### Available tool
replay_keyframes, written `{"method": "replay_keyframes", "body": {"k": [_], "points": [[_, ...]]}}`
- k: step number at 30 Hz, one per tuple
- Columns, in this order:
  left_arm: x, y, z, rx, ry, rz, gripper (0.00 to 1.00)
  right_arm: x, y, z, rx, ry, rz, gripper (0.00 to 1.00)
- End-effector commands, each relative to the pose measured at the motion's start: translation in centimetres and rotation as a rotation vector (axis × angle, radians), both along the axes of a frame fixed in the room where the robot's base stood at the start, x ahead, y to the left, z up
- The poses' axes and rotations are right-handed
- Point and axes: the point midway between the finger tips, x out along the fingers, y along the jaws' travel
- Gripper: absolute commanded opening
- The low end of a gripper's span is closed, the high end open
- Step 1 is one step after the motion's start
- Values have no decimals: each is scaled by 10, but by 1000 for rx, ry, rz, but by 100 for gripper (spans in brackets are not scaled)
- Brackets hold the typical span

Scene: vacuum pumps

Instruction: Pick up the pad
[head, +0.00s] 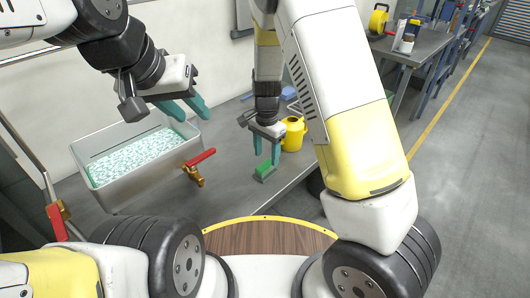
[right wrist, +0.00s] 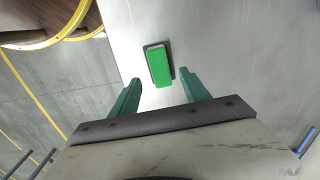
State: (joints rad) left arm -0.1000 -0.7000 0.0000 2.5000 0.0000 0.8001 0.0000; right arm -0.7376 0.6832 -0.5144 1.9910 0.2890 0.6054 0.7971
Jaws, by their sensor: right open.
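The pad is a small green block with a grey base (head: 264,169). It lies on the grey worktop near its front edge, and it also shows in the right wrist view (right wrist: 159,66). My right gripper (head: 266,158) points down just above the pad. In the right wrist view its teal fingers (right wrist: 160,88) are apart, with the pad ahead of the gap between them and nothing held. My left gripper (head: 196,107) is open and empty above the right end of the metal basin, away from the pad.
A metal basin (head: 95,178) with white-and-teal contents stands at the left. A brass valve with a red handle (head: 196,168) is beside it. A yellow can (head: 293,134) stands just right of my right gripper. The worktop between valve and pad is clear.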

Motion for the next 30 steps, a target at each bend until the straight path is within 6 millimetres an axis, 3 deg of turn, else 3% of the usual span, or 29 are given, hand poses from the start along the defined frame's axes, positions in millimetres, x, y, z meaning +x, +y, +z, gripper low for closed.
{"method": "replay_keyframes", "body": {"k": [9,19,27,30], "points": [[0,0,0,0,0,0,36,-4,4,-45,0,3,0,55],[0,0,0,0,0,0,36,-3,5,-52,1,0,1,55],[0,0,0,0,0,0,36,-3,5,-51,1,0,1,2],[0,0,0,0,0,0,36,-3,5,-51,1,1,1,0]]}}
